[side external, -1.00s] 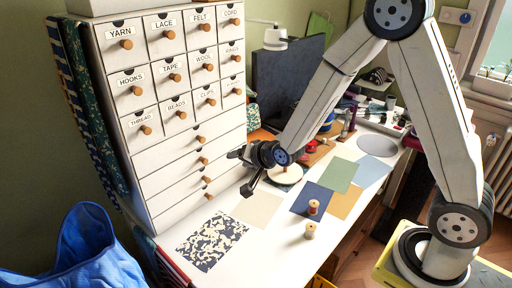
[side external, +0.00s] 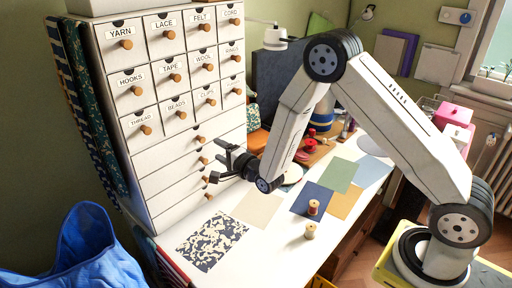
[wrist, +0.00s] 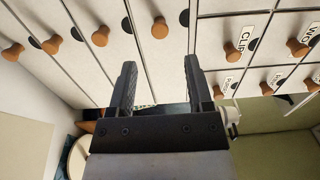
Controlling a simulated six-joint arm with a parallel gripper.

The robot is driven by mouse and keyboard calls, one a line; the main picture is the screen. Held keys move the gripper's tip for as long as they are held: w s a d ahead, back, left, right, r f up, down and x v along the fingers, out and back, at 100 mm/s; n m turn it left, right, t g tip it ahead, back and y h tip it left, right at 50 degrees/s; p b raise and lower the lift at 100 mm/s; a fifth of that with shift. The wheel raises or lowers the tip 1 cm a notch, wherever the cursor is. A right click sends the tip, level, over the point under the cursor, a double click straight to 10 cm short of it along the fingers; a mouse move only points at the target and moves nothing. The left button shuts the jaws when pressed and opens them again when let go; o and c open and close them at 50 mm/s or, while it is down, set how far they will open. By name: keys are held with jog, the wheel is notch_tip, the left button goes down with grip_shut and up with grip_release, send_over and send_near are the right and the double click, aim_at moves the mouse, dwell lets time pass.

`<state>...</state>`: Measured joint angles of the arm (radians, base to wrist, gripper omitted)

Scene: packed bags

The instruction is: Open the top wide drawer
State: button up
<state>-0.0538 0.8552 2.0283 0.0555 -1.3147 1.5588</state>
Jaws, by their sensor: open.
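The top wide drawer (side external: 170,152) is a plain white front just under the labelled small drawers, and it looks shut. Its round wooden knob (side external: 200,139) sits left of my gripper (side external: 216,163) in the side view. My gripper is open and empty, close in front of the wide drawers. In the wrist view the fingers (wrist: 160,66) are spread apart, and the top wide drawer's knob (wrist: 160,27) shows ahead, in line with the gap between them. No contact with the knob is visible.
Other wide drawers with wooden knobs (side external: 207,180) lie below, and small labelled drawers such as CLIPS (wrist: 232,52) lie above. A blue bag (side external: 85,250) is at lower left.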

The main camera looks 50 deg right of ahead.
aim_at(203, 141)
jog(key=shift+w, duration=0.1)
jog(key=shift+w, duration=3.75)
grip_shut()
